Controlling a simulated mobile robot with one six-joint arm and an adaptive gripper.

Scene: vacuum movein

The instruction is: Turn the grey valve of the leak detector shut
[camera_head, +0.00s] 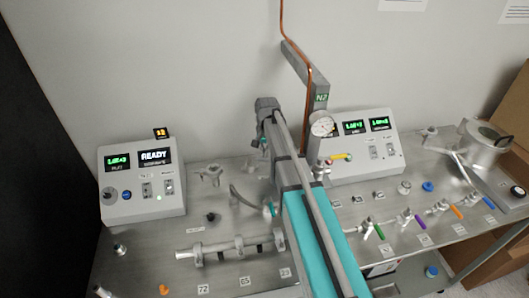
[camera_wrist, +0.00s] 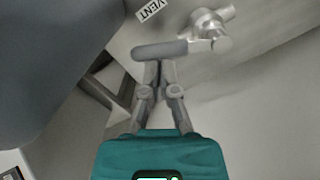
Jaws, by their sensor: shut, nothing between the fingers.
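In the wrist view a grey lever handle (camera_wrist: 160,50) reaches left from a round metal valve body (camera_wrist: 213,27). My gripper (camera_wrist: 158,69) is shut and empty, its fingertips right at the near side of the handle; I cannot tell whether they touch it. A VENT label (camera_wrist: 150,9) lies just beyond the handle. In the head view a grey console with a READY display (camera_head: 142,182) stands at the left. My arm crosses the middle of that view and largely hides my gripper; the handle cannot be made out clearly there.
A second console with a dial gauge (camera_head: 361,145) stands to the right. Several valves with coloured handles, such as a purple one (camera_head: 420,222), line the right of the metal bench. A horizontal metal pipe (camera_head: 216,249) lies at the front left. A large grey surface (camera_wrist: 55,60) fills the wrist view's upper left.

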